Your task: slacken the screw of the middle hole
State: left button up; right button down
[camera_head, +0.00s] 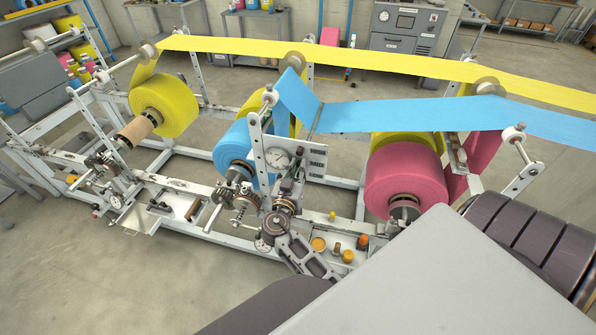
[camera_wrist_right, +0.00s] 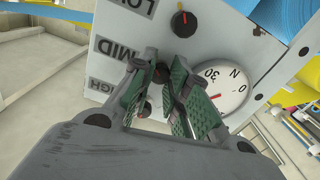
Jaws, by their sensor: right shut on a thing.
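A white panel (camera_head: 258,150) stands on the machine frame, with a dial (camera_head: 278,157) and a column of labels. The wrist view shows the panel (camera_wrist_right: 212,40) inverted, with LOW, MID (camera_wrist_right: 118,50) and HIGH labels and the dial (camera_wrist_right: 222,92). My right gripper (camera_head: 292,180) is at the panel. In the wrist view its green-padded fingers (camera_wrist_right: 163,76) converge beside the MID label, shut on a small dark screw that they mostly hide. A black knob (camera_wrist_right: 184,21) with a red mark sits near LOW, clear of the fingers. My left gripper does not show.
A blue roll (camera_head: 233,142) is behind the panel. A pink roll (camera_head: 405,178) is to its right, and a yellow roll (camera_head: 165,105) to its left. A blue web (camera_head: 410,115) and a yellow web (camera_head: 390,63) span above. Small orange-yellow parts (camera_head: 319,244) lie below the panel.

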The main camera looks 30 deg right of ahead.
jog(key=shift+n+b, duration=0.5)
jog(key=shift+n, duration=0.5)
jog(key=shift+r+n, duration=0.1)
jog(key=shift+n, duration=0.2)
jog(key=c, duration=1.6)
grip_release()
jog(key=shift+m+p, duration=0.35)
jog(key=shift+m, duration=0.35)
jog(key=shift+m+p, duration=0.3)
jog(key=shift+m, duration=0.3)
jog(key=shift+m+p, duration=0.8)
jog(key=shift+m, duration=0.2)
